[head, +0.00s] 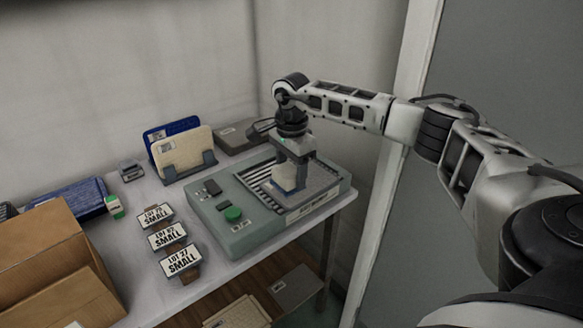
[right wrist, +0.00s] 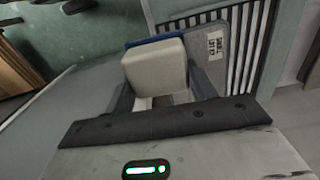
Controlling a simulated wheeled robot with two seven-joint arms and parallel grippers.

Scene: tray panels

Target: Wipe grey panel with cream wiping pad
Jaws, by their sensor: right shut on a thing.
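The grey panel (head: 322,181) lies flat in the slatted bay of a green-grey machine at the table's right end. Its labelled corner also shows in the right wrist view (right wrist: 207,40). My right gripper (head: 291,184) points down over the panel's left part and is shut on the cream wiping pad (right wrist: 155,68). The pad is a cream block with a blue layer on its far side, between the two dark fingers. In the head view the pad (head: 286,184) is low over the panel; I cannot tell whether it touches. My left gripper is not in view.
A cream panel (head: 183,150) and a blue panel (head: 172,130) stand in a rack behind. Several "SMALL" signs (head: 167,237) stand in front, left of the machine. A cardboard box (head: 45,250) fills the left front.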

